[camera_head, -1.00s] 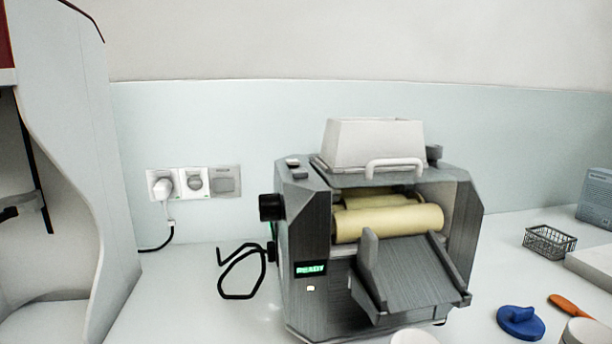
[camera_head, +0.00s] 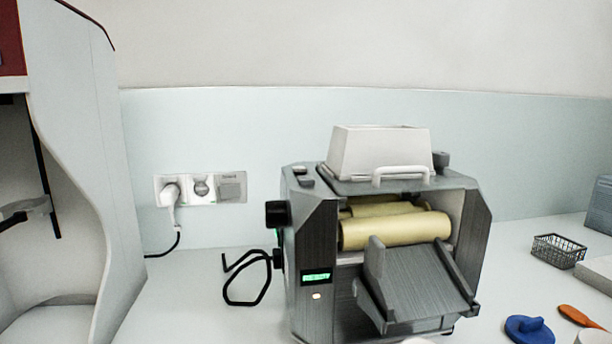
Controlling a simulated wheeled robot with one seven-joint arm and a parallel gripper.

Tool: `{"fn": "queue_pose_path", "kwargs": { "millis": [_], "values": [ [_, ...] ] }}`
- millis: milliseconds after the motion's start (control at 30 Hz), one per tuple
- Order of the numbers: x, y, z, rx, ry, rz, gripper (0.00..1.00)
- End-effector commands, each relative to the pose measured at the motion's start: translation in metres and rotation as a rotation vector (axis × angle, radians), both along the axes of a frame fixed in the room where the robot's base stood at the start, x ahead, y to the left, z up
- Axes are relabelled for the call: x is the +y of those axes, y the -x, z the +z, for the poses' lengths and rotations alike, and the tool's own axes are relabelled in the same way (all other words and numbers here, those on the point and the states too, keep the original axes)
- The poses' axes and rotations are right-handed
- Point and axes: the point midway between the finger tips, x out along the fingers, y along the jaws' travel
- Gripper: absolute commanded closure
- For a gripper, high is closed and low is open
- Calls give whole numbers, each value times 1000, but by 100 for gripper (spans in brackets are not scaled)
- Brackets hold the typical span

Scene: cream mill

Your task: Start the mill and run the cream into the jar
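The grey mill (camera_head: 315,255) stands on the counter with pale yellow rollers (camera_head: 395,232) in its open front. A white hopper (camera_head: 378,152) with a handle sits on top. A sloping grey apron (camera_head: 425,285) juts out below the rollers. The small green display (camera_head: 316,277) is lit, its text too small to read now, with a small lit button (camera_head: 317,296) under it. A black knob (camera_head: 277,214) is on the left side. A white round top (camera_head: 420,341) shows at the bottom edge below the apron; I cannot tell if it is the jar. My gripper is not in view.
At right are a blue lidded piece (camera_head: 529,329), an orange spatula (camera_head: 582,317) and a wire basket (camera_head: 557,248). A white cabinet (camera_head: 85,150) stands at far left.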

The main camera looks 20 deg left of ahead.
Motion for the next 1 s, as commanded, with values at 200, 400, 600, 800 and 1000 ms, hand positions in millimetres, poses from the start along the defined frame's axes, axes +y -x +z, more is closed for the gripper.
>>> {"fn": "queue_pose_path", "kwargs": {
  "millis": [200,400,600,800,1000],
  "values": [
    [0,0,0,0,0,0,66],
    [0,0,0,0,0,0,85],
    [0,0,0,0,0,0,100],
    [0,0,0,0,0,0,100],
    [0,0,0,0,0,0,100]
  ]
}}
